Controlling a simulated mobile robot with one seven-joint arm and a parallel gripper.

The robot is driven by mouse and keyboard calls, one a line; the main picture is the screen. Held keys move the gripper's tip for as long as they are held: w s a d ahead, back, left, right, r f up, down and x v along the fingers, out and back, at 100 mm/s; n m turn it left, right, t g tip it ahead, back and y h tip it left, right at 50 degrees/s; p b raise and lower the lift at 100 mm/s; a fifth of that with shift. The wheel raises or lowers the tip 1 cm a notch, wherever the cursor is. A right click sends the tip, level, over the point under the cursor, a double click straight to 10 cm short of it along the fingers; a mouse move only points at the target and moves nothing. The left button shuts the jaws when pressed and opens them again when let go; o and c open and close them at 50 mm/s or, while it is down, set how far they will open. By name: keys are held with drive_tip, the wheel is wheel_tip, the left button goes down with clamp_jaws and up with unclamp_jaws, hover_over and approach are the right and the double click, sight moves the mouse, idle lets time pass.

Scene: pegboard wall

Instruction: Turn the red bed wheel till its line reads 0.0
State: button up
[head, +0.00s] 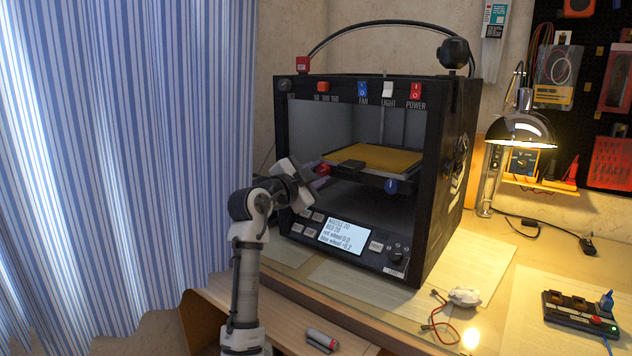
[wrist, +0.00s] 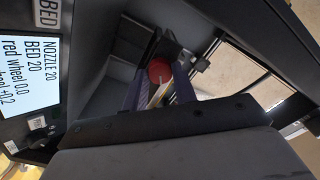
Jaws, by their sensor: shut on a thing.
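The red bed wheel (head: 323,169) is at the left front corner under the printer's bed plate (head: 375,157). My gripper (head: 316,182) reaches in from the left and is shut on the wheel. In the wrist view the red wheel (wrist: 158,70) sits between the two finger ends. The printer's screen (head: 341,237) reads "red wheel 0.0", and the line below it ends in +0.2. The screen also shows, tilted, in the wrist view (wrist: 25,60). The wheel's own mark cannot be made out.
The black printer (head: 452,215) frames the bed, with its front opening around my gripper. A blue wheel (head: 391,186) is under the bed's front right. Switches (head: 388,89) line the top edge. A lamp (head: 521,130) stands at the right, and a striped curtain (head: 120,140) hangs at the left.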

idle(0.6)
drive_tip(key=o, duration=1)
drive_tip(key=shift+c, duration=0.2)
drive_tip(key=v, duration=1.3)
drive_tip(key=shift+s+a+b, duration=0.3)
drive_tip(key=shift+b, duration=0.15)
